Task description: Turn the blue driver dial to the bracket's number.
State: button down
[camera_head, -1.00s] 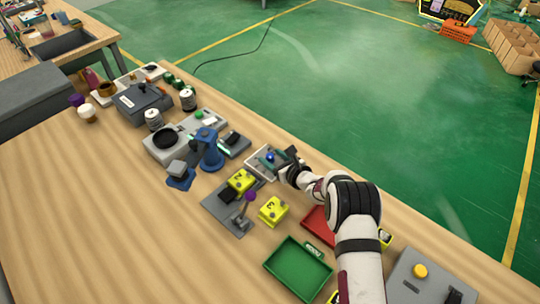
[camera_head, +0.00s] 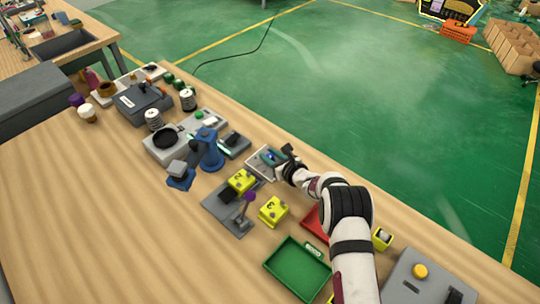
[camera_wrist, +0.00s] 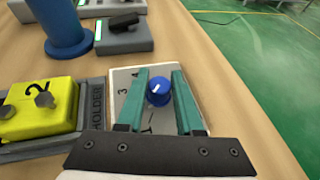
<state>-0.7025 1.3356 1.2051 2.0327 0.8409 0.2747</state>
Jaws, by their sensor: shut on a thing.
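A short white mark on the dial's top points toward the upper right there. My gripper (camera_wrist: 160,71) is shut on the dial, with one teal finger on each side; it also shows in the head view (camera_head: 269,157). A yellow bracket marked 2 (camera_wrist: 40,108) sits in the grey holder (camera_wrist: 95,97), left of the dial plate. The fingers hide part of the plate's numbers.
A second yellow bracket, marked 3 (camera_head: 273,211), lies on the table near a purple-knobbed lever (camera_head: 249,196). A green tray (camera_head: 298,268) and a red tray (camera_head: 312,222) are close to my arm. A blue post (camera_head: 207,150) stands left of the dial plate.

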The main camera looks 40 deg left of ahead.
jog(key=shift+s+a+m+t, duration=0.1)
jog(key=shift+m+t, duration=0.5)
jog(key=shift+t, duration=0.1)
jog(key=shift+m+t+h, duration=0.8)
jog(key=shift+m+t, duration=0.4)
jog(key=shift+t, duration=0.1)
jog(key=c, duration=0.6)
grip_release()
jog(key=v, duration=1.6)
